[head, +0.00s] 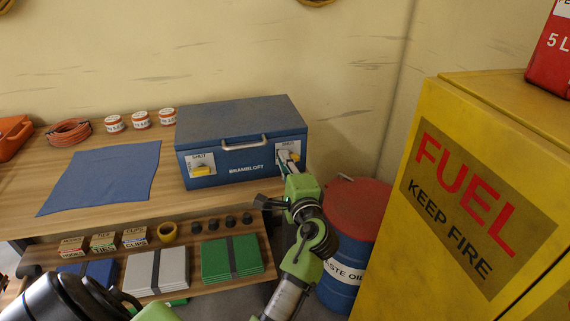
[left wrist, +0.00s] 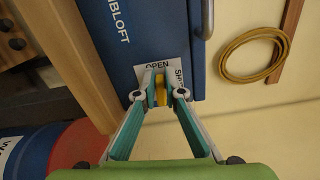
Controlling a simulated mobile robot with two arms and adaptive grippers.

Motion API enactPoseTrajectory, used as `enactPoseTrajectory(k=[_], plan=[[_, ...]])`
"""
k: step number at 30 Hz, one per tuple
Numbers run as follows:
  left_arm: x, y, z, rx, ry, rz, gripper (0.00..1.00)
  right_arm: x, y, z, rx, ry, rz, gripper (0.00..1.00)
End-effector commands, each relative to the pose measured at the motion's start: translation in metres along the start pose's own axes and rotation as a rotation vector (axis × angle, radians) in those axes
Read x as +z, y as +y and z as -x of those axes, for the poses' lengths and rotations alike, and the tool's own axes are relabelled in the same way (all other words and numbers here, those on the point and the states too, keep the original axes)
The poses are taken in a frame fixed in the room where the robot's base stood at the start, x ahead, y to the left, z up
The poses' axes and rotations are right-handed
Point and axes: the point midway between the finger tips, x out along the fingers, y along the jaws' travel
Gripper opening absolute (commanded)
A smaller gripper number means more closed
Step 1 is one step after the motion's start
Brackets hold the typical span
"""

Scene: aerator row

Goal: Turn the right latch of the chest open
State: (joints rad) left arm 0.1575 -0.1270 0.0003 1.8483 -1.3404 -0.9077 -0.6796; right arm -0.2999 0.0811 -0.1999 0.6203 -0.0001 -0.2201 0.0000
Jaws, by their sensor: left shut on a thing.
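The blue chest (head: 231,163) stands at the right end of the wooden bench, lid down. Its right latch is hidden behind my left gripper (head: 284,165) in the head view. In the left wrist view the yellow latch handle (left wrist: 160,90) sits between the fingertips of my left gripper (left wrist: 160,96), which is shut on it. The handle appears to lie parallel to the chest's long side. A white plate behind it bears OPEN and SHUT, partly covered by the fingers. The left latch (head: 202,170) has a yellow handle lying roughly level. My right gripper is not in view.
A yellow fuel cabinet (head: 450,130) stands close on the right. A waste oil drum (head: 358,205) with a red lid stands beside the bench, behind my left arm. A blue cloth (head: 100,178) and several tins lie left of the chest. A lower shelf (head: 185,236) holds boxes.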

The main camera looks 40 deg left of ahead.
Motion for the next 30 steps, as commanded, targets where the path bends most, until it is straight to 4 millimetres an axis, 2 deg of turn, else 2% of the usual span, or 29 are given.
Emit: enactPoseTrajectory(k=[11,12,13,14,24,26,30], plan=[[0.0,0.001,0.0,0.001,0.0,0.003,0.0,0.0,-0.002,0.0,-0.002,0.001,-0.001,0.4],[0.0,0.001,0.0,0.001,0.0,0.002,0.17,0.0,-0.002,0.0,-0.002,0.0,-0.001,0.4],[0.0,0.001,0.0,0.001,0.0,0.002,0.25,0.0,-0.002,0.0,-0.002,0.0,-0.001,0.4],[0.0,0.001,0.0,0.001,0.0,0.002,0.26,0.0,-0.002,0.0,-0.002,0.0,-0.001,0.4],[0.0,-0.002,0.0,0.0,0.0,0.003,0.26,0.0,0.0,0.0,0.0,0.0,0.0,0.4],[0.0,-0.006,0.0,0.0,0.0,0.004,0.26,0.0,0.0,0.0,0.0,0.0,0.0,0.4],[0.003,-0.027,0.0,-0.002,0.001,0.008,0.26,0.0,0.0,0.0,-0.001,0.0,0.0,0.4]])
